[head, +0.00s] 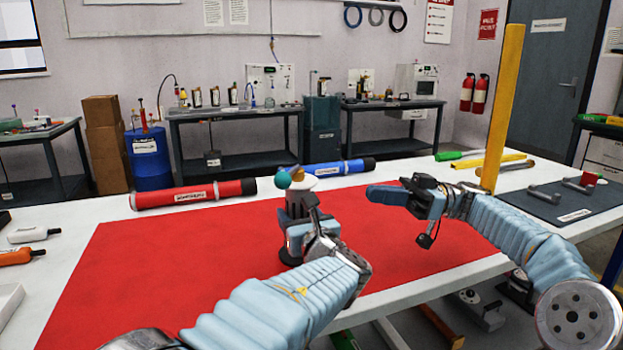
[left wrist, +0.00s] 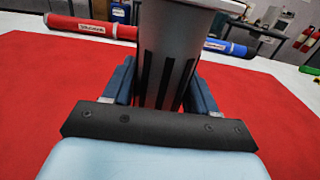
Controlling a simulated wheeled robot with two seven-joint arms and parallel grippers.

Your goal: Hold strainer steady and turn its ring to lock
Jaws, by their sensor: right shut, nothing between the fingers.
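The strainer (left wrist: 165,60) is a dark grey upright cylinder with black slots and a pale rim (left wrist: 205,3) at the top edge of the left wrist view. In the head view its cream top (head: 298,180) shows, with a teal ball and an orange part beside it. My left gripper (head: 298,232) is closed around the strainer's body, one blue finger on each side. I cannot tell the ring's lock position. My right gripper (head: 370,192) is shut and empty, to the right of the strainer, pointing left towards it.
The red mat (head: 130,270) covers the middle of the white table. A red tube (head: 190,194) and a blue tube (head: 340,167) lie behind the strainer. A yellow post (head: 503,105) stands behind my right arm. A grey mat (head: 545,203) with metal fittings lies at the right.

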